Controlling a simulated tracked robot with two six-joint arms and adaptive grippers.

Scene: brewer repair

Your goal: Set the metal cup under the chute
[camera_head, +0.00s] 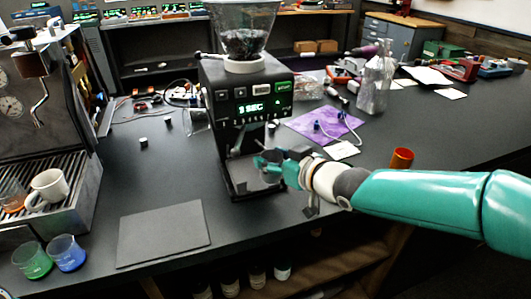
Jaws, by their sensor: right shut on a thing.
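The black coffee grinder (222,98) stands mid-table with a clear hopper on top and a lit panel reading "3 SEC". Its chute is on the front, below the panel, above a low base tray (245,190). My right gripper (268,163) reaches in from the right at the grinder's open front, below the panel and above the tray. It is shut on a small greyish thing, apparently the metal cup, mostly hidden by the teal fingers. I cannot tell if the cup touches the tray or is exactly under the chute. My left gripper is out of view.
An espresso machine (82,130) with a white mug (48,188) stands at the left. Green (33,260) and blue (67,252) cups and a dark mat (163,233) lie in front. A copper cylinder (402,158) stands behind my right arm. A clear bottle (374,85) stands farther back.

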